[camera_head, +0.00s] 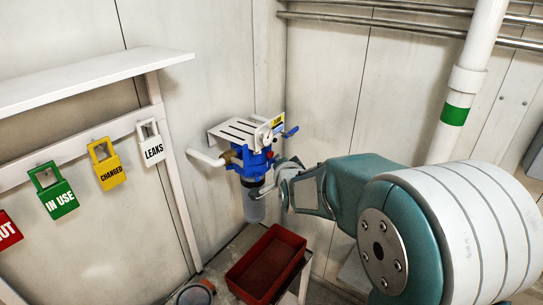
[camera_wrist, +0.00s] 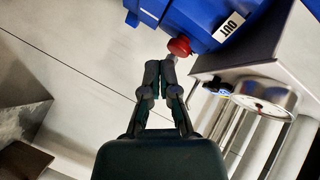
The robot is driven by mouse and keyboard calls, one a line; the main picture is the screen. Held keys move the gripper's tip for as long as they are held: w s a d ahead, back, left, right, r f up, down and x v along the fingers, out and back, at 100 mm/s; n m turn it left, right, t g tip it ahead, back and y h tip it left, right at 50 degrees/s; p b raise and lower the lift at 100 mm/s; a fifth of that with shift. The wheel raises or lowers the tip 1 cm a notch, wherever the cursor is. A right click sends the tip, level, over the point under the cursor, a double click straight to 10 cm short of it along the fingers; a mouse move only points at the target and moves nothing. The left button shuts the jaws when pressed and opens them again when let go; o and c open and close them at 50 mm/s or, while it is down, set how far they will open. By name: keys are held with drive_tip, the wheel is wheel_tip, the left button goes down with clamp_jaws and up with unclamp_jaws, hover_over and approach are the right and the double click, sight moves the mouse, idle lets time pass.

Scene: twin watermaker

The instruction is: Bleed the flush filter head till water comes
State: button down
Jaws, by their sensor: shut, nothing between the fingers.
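The blue filter head (camera_head: 252,162) is mounted on the wall under a white slotted bracket (camera_head: 240,133), with a clear bowl (camera_head: 254,208) below it. In the wrist view the blue head (camera_wrist: 182,20) carries a white OUT label (camera_wrist: 229,27) and a red knob (camera_wrist: 180,46). My gripper (camera_wrist: 161,66) is shut and empty, its fingertips right beside the red knob. I cannot tell whether they touch it. In the head view my gripper (camera_head: 281,164) is at the right side of the filter head. No water shows.
A round gauge (camera_wrist: 265,98) is right of my gripper. A blue lever (camera_head: 290,131) sticks out at the head's upper right. A red tray (camera_head: 266,264) lies below the bowl. Tags reading LEAKS (camera_head: 152,143), CHANGED (camera_head: 107,166) and IN USE (camera_head: 54,193) hang at left under a shelf (camera_head: 90,78).

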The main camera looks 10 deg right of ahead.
drive_tip(key=shift+w+a, duration=0.15)
drive_tip(key=shift+a, duration=0.05)
drive_tip(key=shift+w+a, duration=0.3)
drive_tip(key=shift+w, duration=0.05)
idle(0.9)
drive_tip(key=shift+s+d, duration=0.1)
idle(1.0)
drive_tip(key=shift+s+d, duration=0.5)
drive_tip(key=shift+s, duration=0.05)
drive_tip(key=s+d, duration=0.3)
drive_tip(key=shift+s+d, duration=0.3)
idle(0.3)
